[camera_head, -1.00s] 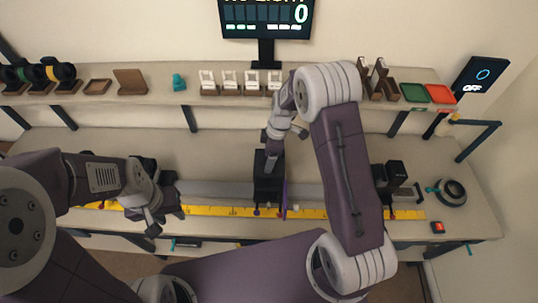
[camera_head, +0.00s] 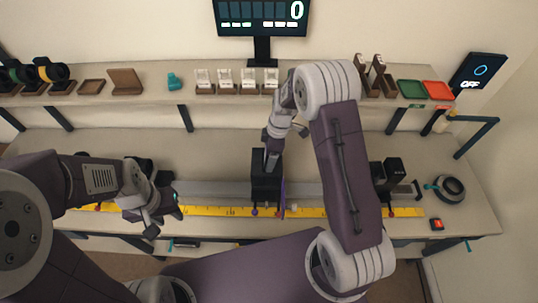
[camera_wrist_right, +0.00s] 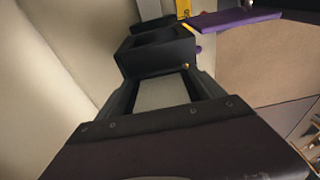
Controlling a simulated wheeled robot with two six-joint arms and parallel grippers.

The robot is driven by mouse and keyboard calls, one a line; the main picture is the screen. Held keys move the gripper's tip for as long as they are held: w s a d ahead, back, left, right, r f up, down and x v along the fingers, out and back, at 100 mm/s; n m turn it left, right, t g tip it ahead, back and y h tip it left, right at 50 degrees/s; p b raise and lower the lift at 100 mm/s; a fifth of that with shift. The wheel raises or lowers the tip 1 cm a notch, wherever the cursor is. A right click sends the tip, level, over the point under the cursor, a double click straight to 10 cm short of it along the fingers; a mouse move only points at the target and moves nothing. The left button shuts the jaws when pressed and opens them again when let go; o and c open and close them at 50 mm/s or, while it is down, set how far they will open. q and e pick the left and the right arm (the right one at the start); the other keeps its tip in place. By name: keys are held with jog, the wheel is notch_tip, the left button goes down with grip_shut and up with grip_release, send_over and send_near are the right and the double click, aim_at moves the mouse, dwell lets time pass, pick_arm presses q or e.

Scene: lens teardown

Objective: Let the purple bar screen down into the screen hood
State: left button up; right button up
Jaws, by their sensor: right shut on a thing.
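The black screen hood (camera_head: 265,190) stands on the rail in the middle of the bench; it also shows in the right wrist view (camera_wrist_right: 155,52). A thin purple panel, seemingly the bar screen (camera_head: 284,196), stands edge-on at the hood's right side. It shows as a flat purple strip in the wrist view (camera_wrist_right: 235,20). My right gripper (camera_head: 271,165) points down at the hood's top and is shut, but its grip is mostly hidden. How deep the screen sits cannot be told. My left gripper (camera_head: 166,220) appears open and empty, over the ruler left of the hood.
A grey rail (camera_head: 220,188) and a yellow ruler (camera_head: 220,211) run along the bench. Black blocks (camera_head: 394,171) stand to the right, with a round dark object (camera_head: 450,188) beyond. The shelf behind holds small wooden holders, a green tray (camera_head: 411,89) and a red tray (camera_head: 438,91).

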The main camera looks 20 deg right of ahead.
jog(key=shift+w, duration=0.25)
jog(key=shift+s+a+r+p, duration=0.15)
jog(key=shift+r+p, duration=0.15)
jog(key=shift+p, duration=0.45)
jog(key=shift+h, duration=0.3)
jog(key=shift+f+p, duration=0.1)
jog(key=shift+p, duration=0.5)
pick_arm(q)
notch_tip(320, 180, up, 3)
jog(key=shift+w, duration=0.15)
pick_arm(e)
jog(key=shift+h, duration=0.3)
jog(key=shift+s, duration=0.15)
pick_arm(q)
jog(key=shift+f+b, duration=0.3)
jog(key=shift+f, duration=0.2)
pick_arm(e)
jog(key=shift+f, duration=0.55)
